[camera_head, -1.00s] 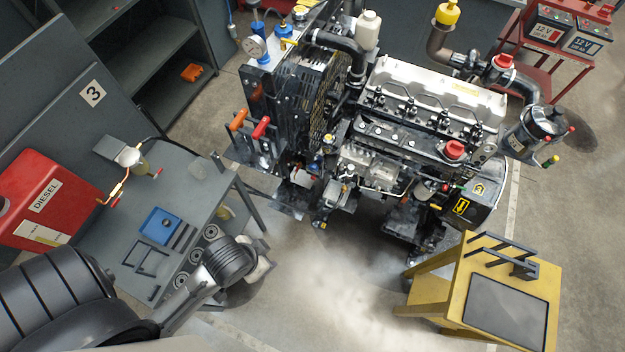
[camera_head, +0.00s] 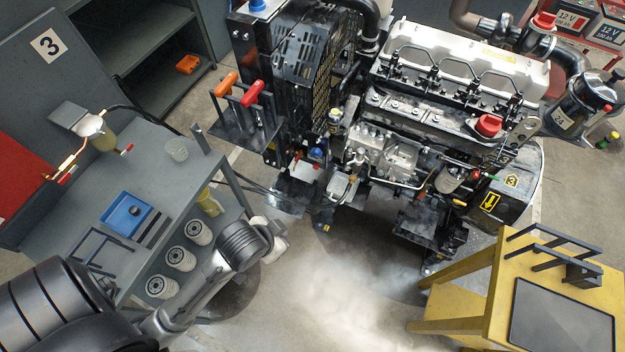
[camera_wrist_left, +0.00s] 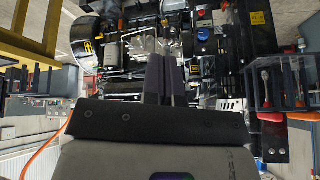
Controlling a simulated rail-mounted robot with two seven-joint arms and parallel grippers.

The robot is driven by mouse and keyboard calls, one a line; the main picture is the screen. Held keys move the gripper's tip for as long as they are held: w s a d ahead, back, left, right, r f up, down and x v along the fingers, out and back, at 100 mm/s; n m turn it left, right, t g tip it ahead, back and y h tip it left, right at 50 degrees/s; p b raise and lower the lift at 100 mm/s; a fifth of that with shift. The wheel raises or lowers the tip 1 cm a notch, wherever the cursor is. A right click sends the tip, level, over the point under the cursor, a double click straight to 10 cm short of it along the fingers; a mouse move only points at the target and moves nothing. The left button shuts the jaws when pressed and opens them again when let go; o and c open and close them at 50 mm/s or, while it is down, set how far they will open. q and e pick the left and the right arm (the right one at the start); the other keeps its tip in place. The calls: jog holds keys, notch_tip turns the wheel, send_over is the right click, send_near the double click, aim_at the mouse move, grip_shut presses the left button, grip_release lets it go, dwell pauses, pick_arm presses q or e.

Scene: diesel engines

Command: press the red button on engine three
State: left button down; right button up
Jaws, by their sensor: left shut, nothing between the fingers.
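The engine (camera_head: 455,75) stands in the middle and right of the head view. A round red cap-like part (camera_head: 488,125) sits on the engine's top. I cannot tell which red part is the button. My left gripper (camera_head: 275,238) is over the floor between the workbench and the engine, apart from both. In the left wrist view its fingers (camera_wrist_left: 163,80) are shut and empty, pointing towards the engine. My right gripper is out of view.
A grey workbench (camera_head: 150,165) with a blue tray (camera_head: 127,213) and white filters is on the left. A yellow stand (camera_head: 490,300) is at the lower right. Floor between is clear.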

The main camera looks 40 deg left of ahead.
pick_arm(q)
jog(key=w+a+f+t+y+b, duration=0.15)
jog(key=w+a+f+b, duration=0.35)
jog(key=f+b, duration=0.65)
jog(key=w+a+f+y+b, duration=0.2)
jog(key=w+a+f+b, duration=0.3)
jog(key=f+b, duration=0.65)
jog(key=w+a+f+t+y+b, duration=0.15)
jog(key=w+a+f+b, duration=0.3)
jog(key=f+b, duration=0.65)
jog(key=w+a+f+m+t+y+p, duration=0.2)
jog(key=w+a+f+m+t+y, duration=0.1)
jog(key=w+a+f+m, duration=0.2)
jog(key=w+d+r+m+t+h, duration=0.1)
jog(key=m, duration=0.1)
jog(key=d+r+m+t+h, duration=0.1)
jog(key=m+t, duration=0.1)
jog(key=m, duration=0.1)
jog(key=w+d+r+m+t+h, duration=0.1)
jog(key=d+m+t+h, duration=0.1)
jog(key=m, duration=0.1)
jog(key=shift+w, duration=0.35)
